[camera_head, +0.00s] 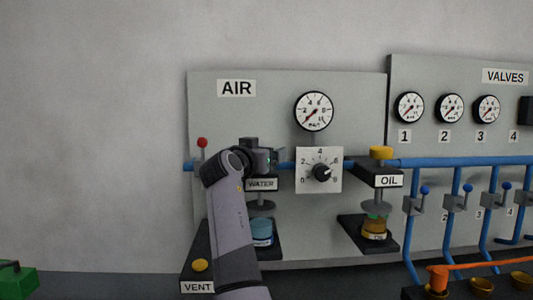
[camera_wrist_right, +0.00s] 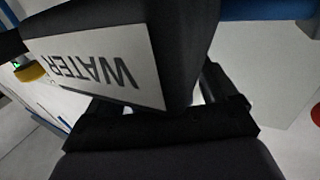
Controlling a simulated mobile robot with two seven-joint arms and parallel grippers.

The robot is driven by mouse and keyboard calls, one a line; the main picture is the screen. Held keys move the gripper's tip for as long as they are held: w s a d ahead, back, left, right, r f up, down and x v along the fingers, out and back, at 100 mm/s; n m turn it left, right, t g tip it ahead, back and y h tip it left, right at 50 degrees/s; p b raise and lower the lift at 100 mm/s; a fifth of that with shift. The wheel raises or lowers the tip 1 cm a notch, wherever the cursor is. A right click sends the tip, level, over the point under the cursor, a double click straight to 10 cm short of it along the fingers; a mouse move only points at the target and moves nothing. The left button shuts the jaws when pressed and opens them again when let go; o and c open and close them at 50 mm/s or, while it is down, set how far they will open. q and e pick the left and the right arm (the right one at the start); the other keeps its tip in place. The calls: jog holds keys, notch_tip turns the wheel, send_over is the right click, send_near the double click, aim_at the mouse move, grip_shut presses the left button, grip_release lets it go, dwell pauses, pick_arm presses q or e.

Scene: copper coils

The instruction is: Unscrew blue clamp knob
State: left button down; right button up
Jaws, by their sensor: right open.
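The blue clamp knob cannot be made out in either view; the top of the WATER clamp is covered by my right gripper in the head view. The WATER clamp bracket (camera_head: 261,185) carries a white label and shows close up and upside down in the right wrist view (camera_wrist_right: 100,68). A blue jar (camera_head: 262,230) stands below it under a grey disc. My right gripper (camera_head: 268,158) is open at the top of this bracket. In the right wrist view, its dark fingers are partly hidden behind the bracket. My left gripper is not in view.
To the right are a dial (camera_head: 321,172) and the OIL clamp with a yellow knob (camera_head: 381,152). A red-topped lever (camera_head: 202,145) is on the left. A blue pipe (camera_head: 460,161) crosses the panels. A yellow VENT button (camera_head: 199,265) is lower left. Open wall lies further left.

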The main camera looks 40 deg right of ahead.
dwell(0.4)
jog(key=c, duration=1)
jog(key=shift+r+n+t, duration=0.1)
jog(key=shift+n+t, duration=0.2)
jog(key=shift+t, duration=0.1)
